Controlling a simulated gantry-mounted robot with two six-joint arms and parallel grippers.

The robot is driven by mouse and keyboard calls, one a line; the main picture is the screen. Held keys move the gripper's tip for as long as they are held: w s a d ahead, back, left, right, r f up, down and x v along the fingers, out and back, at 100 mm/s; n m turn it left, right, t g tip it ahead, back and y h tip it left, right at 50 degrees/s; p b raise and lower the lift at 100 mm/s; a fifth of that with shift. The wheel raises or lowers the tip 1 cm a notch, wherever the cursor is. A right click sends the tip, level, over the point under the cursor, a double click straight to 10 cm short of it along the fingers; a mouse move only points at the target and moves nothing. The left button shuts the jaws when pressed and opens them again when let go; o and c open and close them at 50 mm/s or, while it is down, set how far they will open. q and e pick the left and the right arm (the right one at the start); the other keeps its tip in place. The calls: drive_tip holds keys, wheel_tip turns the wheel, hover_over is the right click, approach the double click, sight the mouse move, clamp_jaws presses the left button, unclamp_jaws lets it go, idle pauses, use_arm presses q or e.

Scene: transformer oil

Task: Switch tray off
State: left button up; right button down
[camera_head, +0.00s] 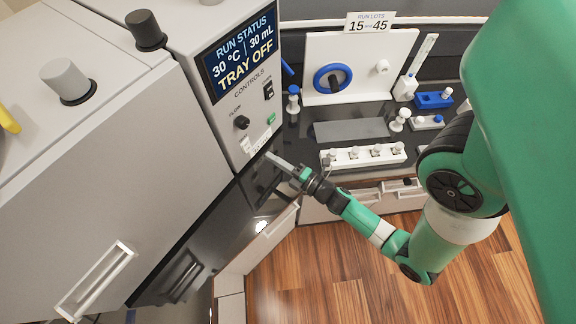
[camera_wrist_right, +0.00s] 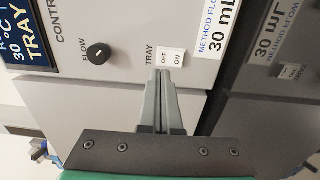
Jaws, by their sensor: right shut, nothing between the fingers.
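The tray switch (camera_wrist_right: 170,58) is a white rocker marked OFF and ON, beside the word TRAY, on the grey control panel in the wrist view. The panel's screen (camera_head: 240,52) reads RUN STATUS, 30 °C, 30 mL and TRAY OFF in the head view. My right gripper (camera_head: 271,157) is shut and empty, close to the lower end of the panel. In the wrist view its fingertips (camera_wrist_right: 158,74) are right beside the switch, near its OFF half. I cannot tell whether they touch it. My left gripper is not in view.
A black flow knob (camera_wrist_right: 98,54) is on the panel next to the switch. A dark glossy surface (camera_head: 215,235) lies below the panel. Behind it, the bench holds a white board (camera_head: 390,50) with a blue ring (camera_head: 333,78) and a white block (camera_head: 362,156) with several knobs.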

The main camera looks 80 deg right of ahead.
drive_tip(key=p+v, duration=0.1)
drive_tip(key=v, duration=0.5)
drive_tip(key=shift+a+r, duration=0.15)
drive_tip(key=shift+r, duration=0.35)
drive_tip(key=shift+s, duration=0.15)
